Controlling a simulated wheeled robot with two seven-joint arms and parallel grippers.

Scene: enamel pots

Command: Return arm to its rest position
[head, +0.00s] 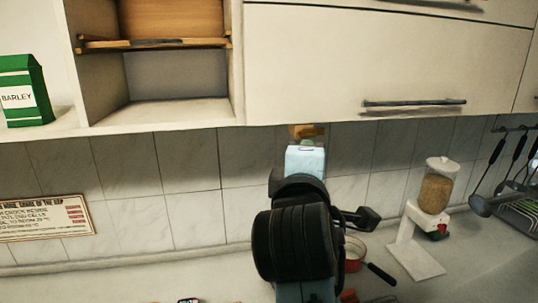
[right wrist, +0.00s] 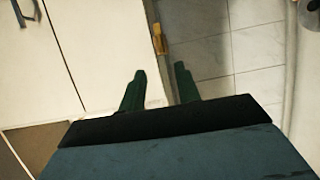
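My right arm (head: 300,235) rises in the middle of the head view, in front of the tiled wall and below the wall cabinets. Its fingers cannot be made out there. In the right wrist view my right gripper (right wrist: 160,86) has its two dark green fingers apart, with nothing held between them. Beyond the fingers are the white cabinet front (right wrist: 75,60) and the grey tiles (right wrist: 220,55). My left gripper is in neither view.
An open shelf (head: 165,110) and a closed cabinet (head: 390,65) hang above. A green barley box (head: 22,90) stands at left. On the counter are a red pot (head: 354,252) and a grain dispenser (head: 435,190). Utensils (head: 495,155) hang at right.

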